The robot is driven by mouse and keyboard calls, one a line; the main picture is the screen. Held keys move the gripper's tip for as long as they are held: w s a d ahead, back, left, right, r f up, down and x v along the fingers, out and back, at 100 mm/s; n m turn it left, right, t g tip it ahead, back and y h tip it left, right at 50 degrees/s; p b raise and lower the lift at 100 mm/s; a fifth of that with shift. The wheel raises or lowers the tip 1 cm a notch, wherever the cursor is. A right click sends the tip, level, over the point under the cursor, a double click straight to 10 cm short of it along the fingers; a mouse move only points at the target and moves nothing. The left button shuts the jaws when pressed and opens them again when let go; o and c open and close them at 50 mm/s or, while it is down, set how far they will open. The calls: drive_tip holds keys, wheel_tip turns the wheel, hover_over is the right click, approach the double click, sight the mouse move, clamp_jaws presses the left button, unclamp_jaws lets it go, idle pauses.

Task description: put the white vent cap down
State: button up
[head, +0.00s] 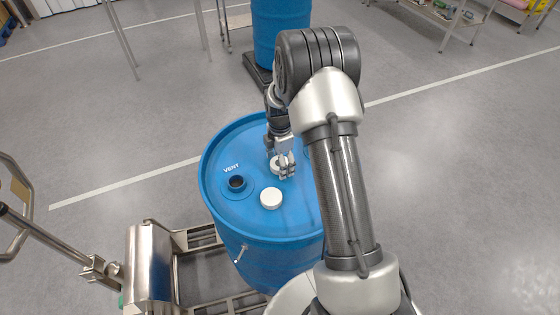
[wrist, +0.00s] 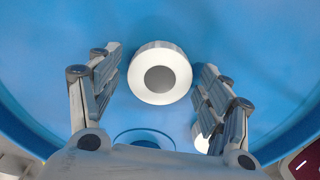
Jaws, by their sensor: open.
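A white round cap with a grey centre (wrist: 160,72) lies between the fingers of my gripper (wrist: 152,92) in the wrist view, with a gap on both sides. In the head view my gripper (head: 284,165) is low over the lid of the blue drum (head: 212,206), and its fingers partly hide this cap (head: 275,164). My gripper is open. A second, plain white cap (head: 270,198) lies on the lid nearer the camera. The dark vent opening (head: 236,183), marked VENT, is left of both caps and uncovered.
The drum's raised rim surrounds the lid. A metal drum trolley (head: 150,262) stands at the lower left. Another blue drum (head: 283,30) stands behind my arm. Metal shelving (head: 440,14) is at the back right. Open grey floor lies left and right.

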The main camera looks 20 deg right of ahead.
wheel_tip(320, 180, up, 12)
drive_tip(key=r+p, duration=0.1)
drive_tip(key=p, duration=0.2)
drive_tip(key=s+a+r+m+t, duration=0.1)
drive_tip(key=s+a+r+m, duration=0.25)
drive_tip(key=s+r, duration=0.4)
drive_tip(key=s+a+r+m+t, duration=0.1)
drive_tip(key=s+a+r+m, duration=0.3)
drive_tip(key=r, duration=0.6)
drive_tip(key=s+a+r+m+t, duration=0.1)
drive_tip(key=s+m, duration=0.4)
drive_tip(key=s, duration=0.4)
drive_tip(key=s+a+r+m+t, duration=0.1)
drive_tip(key=s+a+r+m, duration=0.1)
drive_tip(key=s+m, duration=0.4)
drive_tip(key=s, duration=0.3)
drive_tip(key=shift+s+a+r+t, duration=0.15)
drive_tip(key=shift+s+r+t, duration=0.1)
drive_tip(key=shift+r+t, duration=0.05)
drive_tip(key=shift+f, duration=0.1)
